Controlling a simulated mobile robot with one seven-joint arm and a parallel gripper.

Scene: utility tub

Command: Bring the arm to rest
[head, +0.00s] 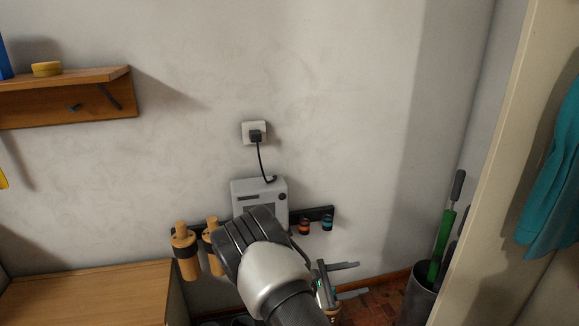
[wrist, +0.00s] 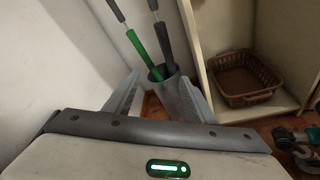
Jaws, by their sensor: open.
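My arm reaches out from the bottom middle of the head view, in front of the wall. My gripper (head: 362,278) points right, low above the floor, with its two grey fingers apart. In the wrist view my gripper (wrist: 159,78) is open, with nothing held between its fingers. Beyond the fingers stands a grey bin (wrist: 168,88) holding long-handled tools, one of them green (wrist: 143,55). The bin also shows at the lower right of the head view (head: 418,303). My arm hides part of the wall and floor behind it.
A wooden cabinet top (head: 90,295) is at left, below a wall shelf (head: 70,93). A grey box (head: 260,190) on the wall is wired to a socket (head: 255,132). A brown basket (wrist: 244,77) sits in an open cubby. A teal cloth (head: 555,190) hangs at right.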

